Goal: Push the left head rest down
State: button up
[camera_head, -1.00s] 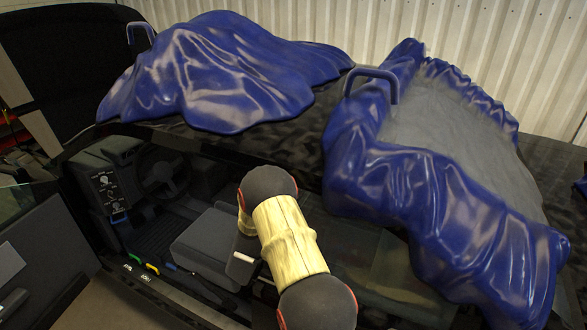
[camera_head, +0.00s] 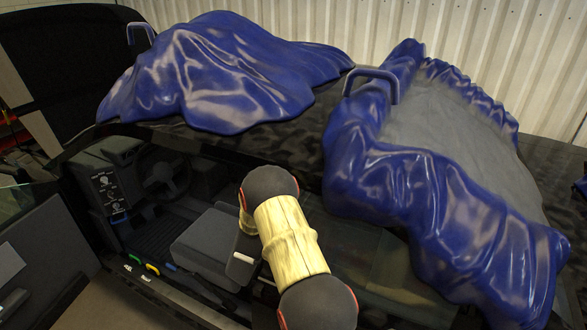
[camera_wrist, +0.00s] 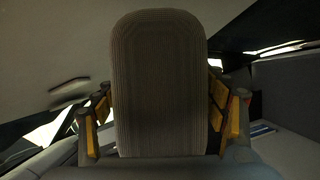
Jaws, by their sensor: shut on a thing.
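The head rest (camera_wrist: 160,70) stands upright in the middle of the wrist view, a tall rounded pad in ribbed grey-brown fabric. My gripper (camera_wrist: 162,115) has its yellow-padded fingers on both sides of the pad and is shut on it. The seat back top (camera_wrist: 165,172) shows just under the pad, and any posts between them cannot be made out. In the head view, my arm reaches into the car and hides the head rest and the fingers. I cannot tell from these frames which side's head rest this is.
A grey seat cushion (camera_head: 212,248) and steering wheel (camera_head: 165,178) show inside the dark car. Blue crumpled covers (camera_head: 225,85) lie on the roof, close above my arm. An open door (camera_head: 40,255) stands at the left. The car's ceiling (camera_wrist: 60,50) is near above the head rest.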

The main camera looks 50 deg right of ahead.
jog(key=c, duration=0.6)
jog(key=shift+c, duration=0.6)
jog(key=f+b, duration=0.1)
jog(key=w+f+b, duration=0.1)
jog(key=f, duration=0.1)
jog(key=f+b, duration=0.1)
jog(key=f, duration=0.1)
jog(key=shift+w+a+f, duration=0.1)
jog(key=shift+w+a, duration=0.15)
jog(key=shift+w, duration=0.05)
jog(key=o, duration=1.4)
jog(key=shift+c, duration=0.2)
jog(key=o, duration=0.3)
jog(key=shift+o, duration=0.2)
